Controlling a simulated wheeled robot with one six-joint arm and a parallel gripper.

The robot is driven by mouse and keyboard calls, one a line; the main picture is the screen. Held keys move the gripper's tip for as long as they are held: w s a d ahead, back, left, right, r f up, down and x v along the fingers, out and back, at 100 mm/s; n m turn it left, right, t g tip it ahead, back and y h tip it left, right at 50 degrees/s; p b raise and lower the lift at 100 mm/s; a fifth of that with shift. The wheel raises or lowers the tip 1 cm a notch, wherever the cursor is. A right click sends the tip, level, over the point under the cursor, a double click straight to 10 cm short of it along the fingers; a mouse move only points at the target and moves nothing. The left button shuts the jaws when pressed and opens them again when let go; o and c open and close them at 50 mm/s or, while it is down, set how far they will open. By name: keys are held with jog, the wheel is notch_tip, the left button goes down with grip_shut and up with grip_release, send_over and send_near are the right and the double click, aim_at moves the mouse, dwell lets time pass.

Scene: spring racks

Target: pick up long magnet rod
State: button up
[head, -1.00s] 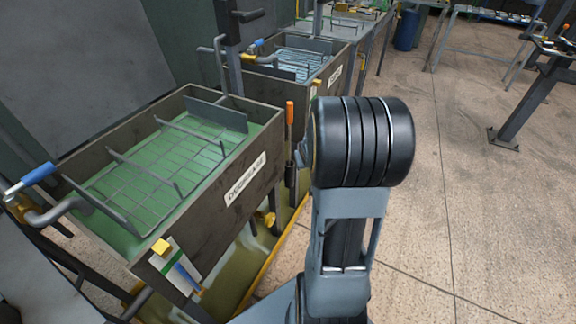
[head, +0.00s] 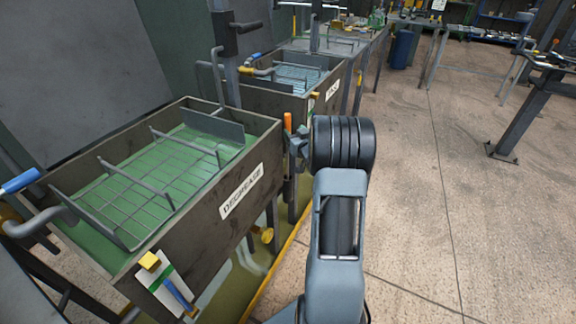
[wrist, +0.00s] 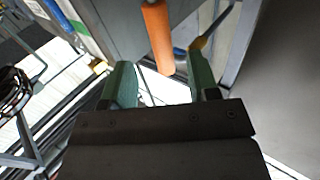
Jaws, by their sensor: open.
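An orange handle (head: 288,122), which looks like the long magnet rod, stands upright at the right end of the degrease tank. Its lower part is hard to make out in the head view. In the wrist view the orange handle (wrist: 158,38) shows at the top middle, ahead of and between my gripper's fingers. My gripper (wrist: 162,78) has its two green fingers apart with nothing between them. In the head view my gripper (head: 298,146) is partly hidden by my black wrist and sits close beside the handle.
The degrease tank (head: 205,220) holds green liquid and a wire rack (head: 130,205). A rinse tank (head: 325,92) stands behind it. A yellow valve knob (head: 266,235) sticks out low on the tank's side. Open concrete floor (head: 430,220) lies to the right.

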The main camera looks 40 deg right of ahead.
jog(key=w+d, duration=0.1)
jog(key=w, duration=0.6)
jog(key=shift+w, duration=0.35)
jog(key=shift+d, duration=0.1)
jog(key=shift+c, duration=0.2)
grip_shut()
jog(key=shift+r, duration=0.1)
